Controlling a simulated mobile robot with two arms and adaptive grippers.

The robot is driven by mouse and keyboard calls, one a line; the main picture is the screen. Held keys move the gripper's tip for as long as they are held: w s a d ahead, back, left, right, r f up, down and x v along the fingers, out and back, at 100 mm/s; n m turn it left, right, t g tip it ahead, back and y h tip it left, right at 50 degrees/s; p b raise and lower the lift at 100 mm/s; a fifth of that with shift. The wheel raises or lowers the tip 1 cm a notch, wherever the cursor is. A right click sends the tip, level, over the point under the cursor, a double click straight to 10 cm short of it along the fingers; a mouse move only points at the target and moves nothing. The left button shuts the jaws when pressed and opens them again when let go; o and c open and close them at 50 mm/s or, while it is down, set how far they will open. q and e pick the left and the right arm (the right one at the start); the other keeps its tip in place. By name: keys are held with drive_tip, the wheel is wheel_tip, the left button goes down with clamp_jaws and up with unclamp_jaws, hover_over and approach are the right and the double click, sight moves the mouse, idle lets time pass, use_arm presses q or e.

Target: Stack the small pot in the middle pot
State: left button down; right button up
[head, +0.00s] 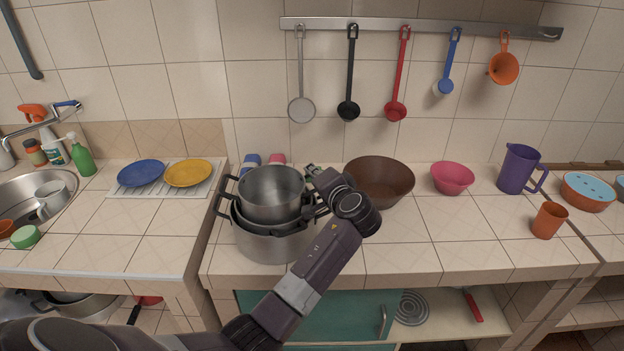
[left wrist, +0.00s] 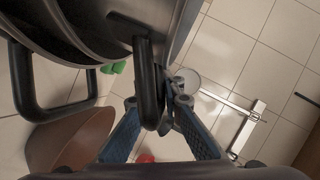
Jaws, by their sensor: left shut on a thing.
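The small grey pot (head: 272,188) sits at the top of a nest of pots on the counter, its rim slightly tilted. The middle pot (head: 240,219) shows as a rim and wall below it, inside the large pot (head: 268,247). My left gripper (head: 313,190) is at the right side of the small pot, shut on its handle. In the left wrist view the black handle (left wrist: 150,85) lies between the blue fingers (left wrist: 157,125). The small pot's base is hidden, so I cannot tell how deep it sits. My right gripper is not in view.
A brown bowl (head: 380,180) stands close right of my gripper. Further right are a pink bowl (head: 452,178), a purple jug (head: 519,169) and an orange cup (head: 548,220). Plates (head: 188,173) lie left. Utensils (head: 348,108) hang above. The front right counter is clear.

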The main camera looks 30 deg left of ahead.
use_arm(q)
wheel_tip(320, 180, down, 3)
drive_tip(key=shift+r, duration=0.1)
drive_tip(key=c, duration=2.1)
unclamp_jaws()
drive_tip(key=b+v, duration=0.2)
drive_tip(key=v, duration=1)
